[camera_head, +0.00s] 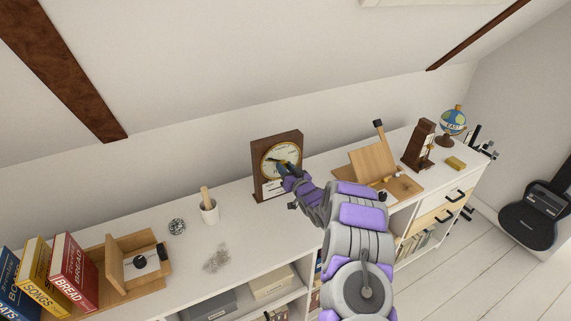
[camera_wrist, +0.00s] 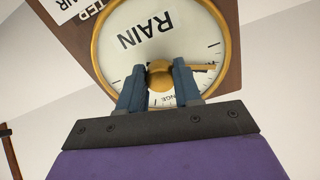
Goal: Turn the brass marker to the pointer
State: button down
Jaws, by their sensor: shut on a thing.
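A barometer-like instrument (camera_head: 256,169) with a dark wooden case stands on the white cabinet top against the wall. Its round cream dial (camera_wrist: 196,32) has a brass rim and the word RAIN, which appears upside down in the wrist view. My gripper (camera_wrist: 158,84) is in front of the dial, with its two blue fingers shut on a round brass knob (camera_wrist: 158,69) at the dial's middle. A brass-coloured hand (camera_wrist: 205,67) sticks out to the right from behind the right finger. A dark pointer cannot be made out clearly. In the head view my gripper (camera_head: 284,168) covers the dial's lower part.
To the right are a wooden stand (camera_head: 372,160), a dark wooden clock-like piece (camera_head: 418,146) and a globe (camera_head: 453,121). Bare cabinet top lies in front of the instrument.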

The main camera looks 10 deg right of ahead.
jog(key=shift+m+p, duration=0.35)
jog(key=shift+m, duration=0.25)
jog(key=c, duration=0.8)
grip_release()
jog(key=shift+s+d, duration=0.1)
jog(key=p+v, duration=0.2)
jog(key=v, duration=1.5)
jog(key=shift+p, duration=0.3)
